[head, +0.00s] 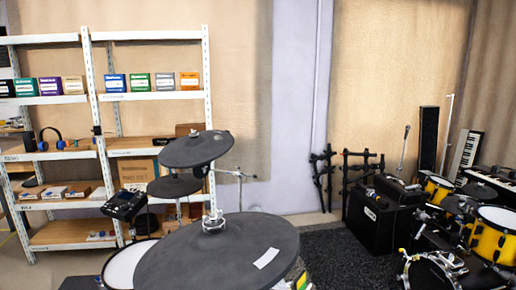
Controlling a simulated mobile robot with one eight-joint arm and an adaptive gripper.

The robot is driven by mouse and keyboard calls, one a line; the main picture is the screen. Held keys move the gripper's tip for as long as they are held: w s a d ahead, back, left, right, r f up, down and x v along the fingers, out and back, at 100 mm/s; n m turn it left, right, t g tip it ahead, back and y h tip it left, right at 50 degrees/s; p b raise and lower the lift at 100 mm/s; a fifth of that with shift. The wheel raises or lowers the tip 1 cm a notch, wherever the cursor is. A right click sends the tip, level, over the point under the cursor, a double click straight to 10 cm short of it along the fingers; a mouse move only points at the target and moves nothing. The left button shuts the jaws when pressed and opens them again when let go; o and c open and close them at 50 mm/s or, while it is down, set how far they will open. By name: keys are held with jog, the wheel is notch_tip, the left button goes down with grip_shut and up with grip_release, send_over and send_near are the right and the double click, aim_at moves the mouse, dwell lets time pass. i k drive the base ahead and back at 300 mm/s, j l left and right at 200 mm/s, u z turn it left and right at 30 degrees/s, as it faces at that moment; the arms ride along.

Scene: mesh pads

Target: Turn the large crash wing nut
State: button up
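The large crash is the big dark round pad (200,258) at the bottom middle of the head view, with a white label on its right side. Its silver wing nut (213,222) stands on top near the pad's far side. The nut is small here, so how its wings are turned is hard to tell. My gripper does not show in this view, and nothing is seen touching the nut.
A smaller dark cymbal pad (195,149) on a stand and a drum module (124,205) are behind the crash. White shelves (150,96) with boxes stand at the left. A black amplifier (380,225) and yellow drums (494,230) are at the right. Dark carpet (345,255) is open between.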

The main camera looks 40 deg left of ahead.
aim_at(195, 134)
jog(key=i+l+u, duration=0.4)
jog(key=i+l, duration=0.25)
jog(key=i, duration=0.2)
jog(key=i+l+u, duration=0.45)
jog(key=i+l, duration=0.35)
jog(key=i+j+u, duration=0.15)
jog(key=i+u, duration=0.85)
jog(key=i+l+u, duration=0.35)
jog(key=i+u, duration=0.15)
jog(key=i+l+u, duration=1)
jog(key=l+u, duration=0.25)
jog(key=i+l+u, duration=0.2)
jog(key=l+u, duration=0.15)
jog(key=l, duration=0.15)
jog(key=i+l+u, duration=0.1)
jog(key=l+u, duration=0.65)
jog(key=l, duration=0.25)
jog(key=l+u, duration=0.4)
jog(key=l, duration=0.15)
jog(key=k+l, duration=0.3)
jog(key=k+l+u, duration=0.15)
jog(key=k+l, duration=0.15)
jog(key=k, duration=0.2)
